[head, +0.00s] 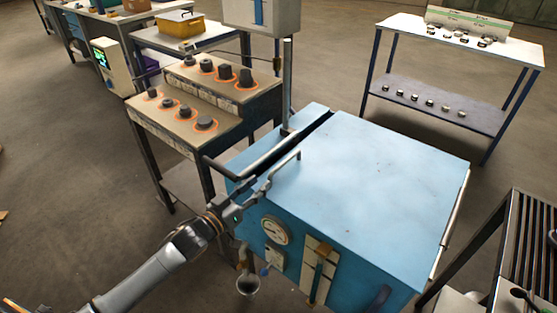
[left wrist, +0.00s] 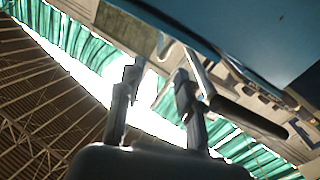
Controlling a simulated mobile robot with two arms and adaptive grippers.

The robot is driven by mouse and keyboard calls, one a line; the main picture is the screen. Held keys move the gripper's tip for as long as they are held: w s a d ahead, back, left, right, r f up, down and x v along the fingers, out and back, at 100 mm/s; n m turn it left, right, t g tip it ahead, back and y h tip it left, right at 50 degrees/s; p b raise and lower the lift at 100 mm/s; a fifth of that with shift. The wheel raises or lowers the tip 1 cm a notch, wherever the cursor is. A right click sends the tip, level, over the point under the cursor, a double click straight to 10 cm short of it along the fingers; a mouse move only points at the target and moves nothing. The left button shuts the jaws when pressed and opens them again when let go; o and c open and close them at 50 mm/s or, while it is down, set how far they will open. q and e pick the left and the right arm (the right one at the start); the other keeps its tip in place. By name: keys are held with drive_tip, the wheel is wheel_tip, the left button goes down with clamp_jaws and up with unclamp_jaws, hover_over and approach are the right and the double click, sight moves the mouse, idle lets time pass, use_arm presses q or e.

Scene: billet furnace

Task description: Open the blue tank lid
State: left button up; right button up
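The blue tank (head: 330,255) stands at the centre right of the head view, its flat blue lid (head: 385,180) lying level on top. A thin metal handle (head: 284,168) sticks up at the lid's left edge. My left gripper (head: 256,190) is beside the tank's upper left corner, close to the lower end of this handle. In the left wrist view the gripper's two fingers (left wrist: 157,95) are apart with nothing seen gripped between them. Blue tank surface (left wrist: 270,35) fills the upper right there. I cannot tell whether a finger touches the handle. My right gripper is not in view.
A gauge (head: 275,231) and a sight tube (head: 319,270) are on the tank's front. A stepped bench with dark knobs (head: 207,90) stands left of the tank. A shelf table (head: 470,45) is at the back right, a dark rack (head: 528,235) at the right edge.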

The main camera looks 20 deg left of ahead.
sight(283, 162)
use_arm(q)
drive_tip(key=x, duration=1.2)
drive_tip(key=shift+f, duration=0.1)
clamp_jaws()
